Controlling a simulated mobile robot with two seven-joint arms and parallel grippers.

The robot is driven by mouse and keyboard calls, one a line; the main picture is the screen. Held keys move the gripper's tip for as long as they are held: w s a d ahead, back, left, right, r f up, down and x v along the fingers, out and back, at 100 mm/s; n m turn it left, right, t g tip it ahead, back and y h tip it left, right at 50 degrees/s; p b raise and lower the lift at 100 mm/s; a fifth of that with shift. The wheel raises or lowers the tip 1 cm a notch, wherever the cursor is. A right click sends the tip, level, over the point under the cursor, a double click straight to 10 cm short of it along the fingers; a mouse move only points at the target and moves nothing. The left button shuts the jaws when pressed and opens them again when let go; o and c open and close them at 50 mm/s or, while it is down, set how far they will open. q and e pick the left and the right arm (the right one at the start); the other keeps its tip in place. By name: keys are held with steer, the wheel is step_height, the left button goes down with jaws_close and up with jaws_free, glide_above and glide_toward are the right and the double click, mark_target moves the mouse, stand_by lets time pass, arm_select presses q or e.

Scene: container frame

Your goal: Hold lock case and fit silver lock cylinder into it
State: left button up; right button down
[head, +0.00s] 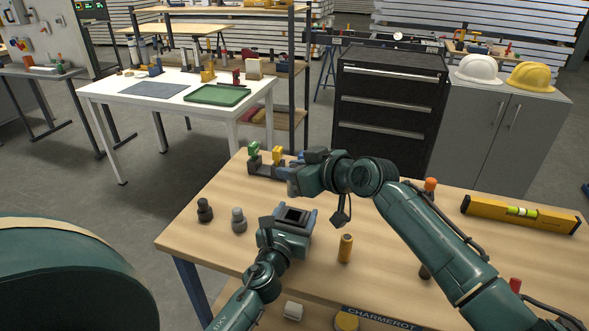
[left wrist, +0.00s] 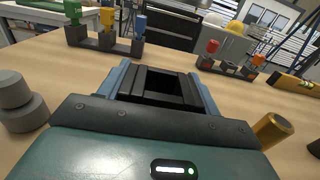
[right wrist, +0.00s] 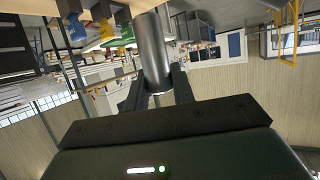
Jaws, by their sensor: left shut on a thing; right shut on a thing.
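The lock case (left wrist: 172,84) is a dark box with a square opening on top. My left gripper (head: 293,217) is shut on it and holds it low over the table, opening upward; the case also shows in the head view (head: 292,215). My right gripper (right wrist: 157,95) is shut on the silver lock cylinder (right wrist: 152,48), which looks dark grey in shade. In the head view my right gripper (head: 297,184) is above and behind the case, and the cylinder (head: 292,187) is mostly hidden by it. The cylinder is apart from the case.
A black piece (head: 204,211), a grey piece (head: 239,220) and a brass cylinder (head: 346,248) stand on the wooden table (head: 190,240). A rack with green, yellow and blue pieces (head: 265,167) is behind. A second rack (left wrist: 229,68) and a yellow level (head: 520,213) are right.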

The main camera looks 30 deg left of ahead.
steer(key=shift+f, duration=2.6)
steer(key=shift+f, duration=1.65)
steer(key=shift+s+a+f, duration=0.15)
steer(key=shift+f, duration=0.55)
